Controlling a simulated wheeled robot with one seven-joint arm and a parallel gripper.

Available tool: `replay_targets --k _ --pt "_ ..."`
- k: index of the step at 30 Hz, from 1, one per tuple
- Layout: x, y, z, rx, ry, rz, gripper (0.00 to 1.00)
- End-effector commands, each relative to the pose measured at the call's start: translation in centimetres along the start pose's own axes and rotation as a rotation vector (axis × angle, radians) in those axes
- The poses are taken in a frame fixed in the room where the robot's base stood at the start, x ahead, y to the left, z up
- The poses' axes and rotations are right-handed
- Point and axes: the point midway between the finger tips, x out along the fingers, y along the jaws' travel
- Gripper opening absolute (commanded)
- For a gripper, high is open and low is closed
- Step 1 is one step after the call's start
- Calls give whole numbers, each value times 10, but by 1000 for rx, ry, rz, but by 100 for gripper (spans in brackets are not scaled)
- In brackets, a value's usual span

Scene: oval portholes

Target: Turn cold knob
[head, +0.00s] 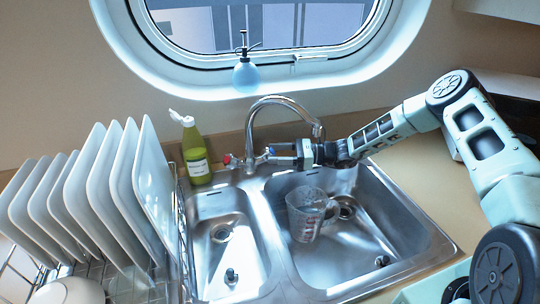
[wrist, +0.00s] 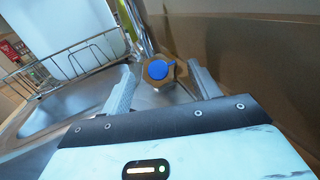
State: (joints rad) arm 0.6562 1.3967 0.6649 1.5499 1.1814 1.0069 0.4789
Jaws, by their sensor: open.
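The cold knob (wrist: 158,70) has a blue cap and sits in the middle of the wrist view. My gripper (wrist: 160,80) is open, with one finger on each side of the knob; I cannot tell whether either finger touches it. In the head view my gripper (head: 280,155) reaches in from the right at the base of the chrome faucet (head: 285,100) and largely hides the cold knob. The red-marked hot knob (head: 229,160) is left of the faucet base.
A double steel sink (head: 385,225) holds a clear measuring cup (head: 309,215). A green bottle (head: 195,153) stands behind the left basin. A rack with white plates (head: 110,190) is at left. A blue spray bottle (head: 246,74) sits on the porthole ledge.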

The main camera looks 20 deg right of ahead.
Motion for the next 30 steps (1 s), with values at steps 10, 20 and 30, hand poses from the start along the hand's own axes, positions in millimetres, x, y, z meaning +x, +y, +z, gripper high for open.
replay_targets --k 10,20,30 --pt "-84 -1 -4 -2 1 -5 61" --pt "-138 -1 -2 -2 0 -2 61" --pt "-147 0 0 0 -2 0 61"
